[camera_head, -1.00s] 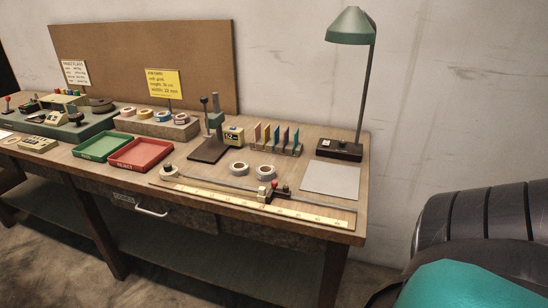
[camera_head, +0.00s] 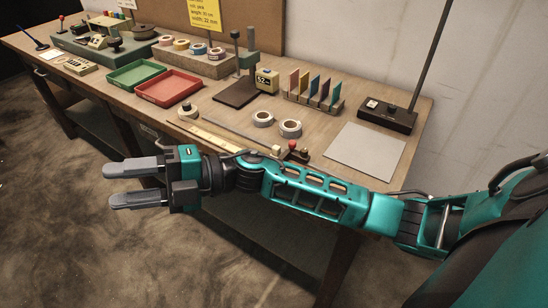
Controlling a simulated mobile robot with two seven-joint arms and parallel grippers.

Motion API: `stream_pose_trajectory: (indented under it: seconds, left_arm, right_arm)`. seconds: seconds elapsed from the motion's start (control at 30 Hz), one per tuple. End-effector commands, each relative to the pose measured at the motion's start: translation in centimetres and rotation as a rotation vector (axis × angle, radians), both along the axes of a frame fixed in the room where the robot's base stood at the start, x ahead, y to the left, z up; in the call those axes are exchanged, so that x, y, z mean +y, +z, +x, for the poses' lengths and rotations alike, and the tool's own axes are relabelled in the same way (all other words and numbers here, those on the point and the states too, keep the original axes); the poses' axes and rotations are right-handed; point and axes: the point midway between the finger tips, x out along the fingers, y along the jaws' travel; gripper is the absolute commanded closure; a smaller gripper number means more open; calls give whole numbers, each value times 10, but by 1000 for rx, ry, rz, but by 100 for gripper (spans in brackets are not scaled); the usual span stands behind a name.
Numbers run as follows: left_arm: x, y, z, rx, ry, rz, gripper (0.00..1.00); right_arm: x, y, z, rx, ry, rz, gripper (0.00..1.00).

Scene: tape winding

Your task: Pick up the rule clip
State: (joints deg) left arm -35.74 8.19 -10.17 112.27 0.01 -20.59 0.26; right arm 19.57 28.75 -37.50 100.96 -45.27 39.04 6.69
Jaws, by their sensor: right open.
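The rule (camera_head: 213,138) is a pale yellow strip along the front edge of the workbench, and my right arm hides its right part. A small dark piece with a red knob (camera_head: 292,149), probably the rule clip, stands at the rule, just behind my right forearm. Its lower part is partly hidden. My right gripper (camera_head: 110,186) is open and empty, with its two grey fingers pointing left. In the picture it lies over the floor in front of the bench, left of and apart from the clip. My left gripper is not in view.
Two tape rolls (camera_head: 276,123) lie behind the rule, with a grey sheet (camera_head: 365,151) to their right. A red tray (camera_head: 169,87), a green tray (camera_head: 139,74), a dark stand (camera_head: 236,91) and a lamp base (camera_head: 387,115) are farther back. Floor before the bench is clear.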

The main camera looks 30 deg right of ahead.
Motion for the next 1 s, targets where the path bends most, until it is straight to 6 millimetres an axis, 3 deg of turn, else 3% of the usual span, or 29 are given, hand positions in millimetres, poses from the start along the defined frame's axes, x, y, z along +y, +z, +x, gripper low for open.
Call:
stream_pose_trajectory:
  seconds: [0.13, 0.27, 0.43, 0.6, 0.7, 0.87, 1.0]
  left_arm:
    - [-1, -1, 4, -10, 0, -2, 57]
    - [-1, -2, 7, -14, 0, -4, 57]
    - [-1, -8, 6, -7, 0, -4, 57]
    - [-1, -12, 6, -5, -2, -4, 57]
    - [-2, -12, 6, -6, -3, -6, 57]
    - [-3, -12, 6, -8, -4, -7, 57]
    - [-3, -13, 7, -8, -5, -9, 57]
  right_arm:
    - [-6, -11, -7, -273, 242, -330, 53]
    - [-42, -30, 1, -427, 408, -667, 53]
    - [-130, -38, 32, -495, 537, -1147, 53]
    - [-223, -15, 56, -429, 563, -1541, 53]
    - [-262, 2, 61, -372, 553, -1687, 53]
    - [-291, 13, 63, -315, 543, -1794, 53]
    - [-295, -6, 62, -303, 545, -1806, 53]
